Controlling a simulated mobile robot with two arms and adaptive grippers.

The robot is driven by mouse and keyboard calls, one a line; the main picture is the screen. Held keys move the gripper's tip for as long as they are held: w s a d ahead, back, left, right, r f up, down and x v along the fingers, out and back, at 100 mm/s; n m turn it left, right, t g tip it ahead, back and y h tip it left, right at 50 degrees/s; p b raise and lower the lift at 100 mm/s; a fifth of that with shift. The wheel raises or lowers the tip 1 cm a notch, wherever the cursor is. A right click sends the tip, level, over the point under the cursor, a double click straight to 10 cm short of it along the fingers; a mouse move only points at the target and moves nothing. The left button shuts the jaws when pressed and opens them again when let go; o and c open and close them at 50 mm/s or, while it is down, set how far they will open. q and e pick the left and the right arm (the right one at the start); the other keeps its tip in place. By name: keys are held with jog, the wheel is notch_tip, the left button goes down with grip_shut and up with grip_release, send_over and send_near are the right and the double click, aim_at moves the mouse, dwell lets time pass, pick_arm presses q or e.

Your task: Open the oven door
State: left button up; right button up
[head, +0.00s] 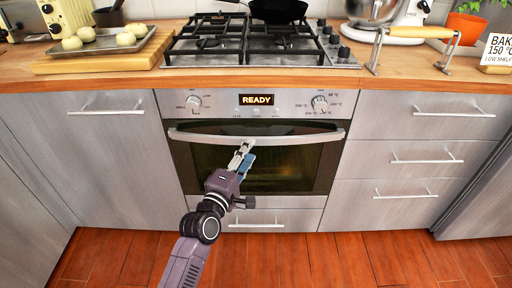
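The oven (257,155) is built into the steel fronts below the hob. Its dark glass door (300,168) appears shut, and a faint warm glow shows in the glass. A long curved steel door handle (300,138) runs across the door's top. My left gripper (246,150) is in front of the door, its fingers pointing up to just under the middle of the handle. Its fingertips look close to the handle's lower edge; I cannot tell whether they touch it. The fingers overlap in this view, so their opening is unclear. My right gripper is out of view.
The oven's control panel (225,103) has two knobs and a display reading READY. Drawers (420,155) flank the oven at right. The red wooden floor (330,262) in front looks clear.

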aim_at(256, 144)
pick_arm(q)
jog(key=shift+b+x, duration=0.65)
jog(key=shift+x, duration=2.6)
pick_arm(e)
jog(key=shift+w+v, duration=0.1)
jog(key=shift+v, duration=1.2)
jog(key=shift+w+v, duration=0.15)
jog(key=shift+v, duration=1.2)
pick_arm(q)
jog(key=shift+f, duration=0.1)
grip_shut()
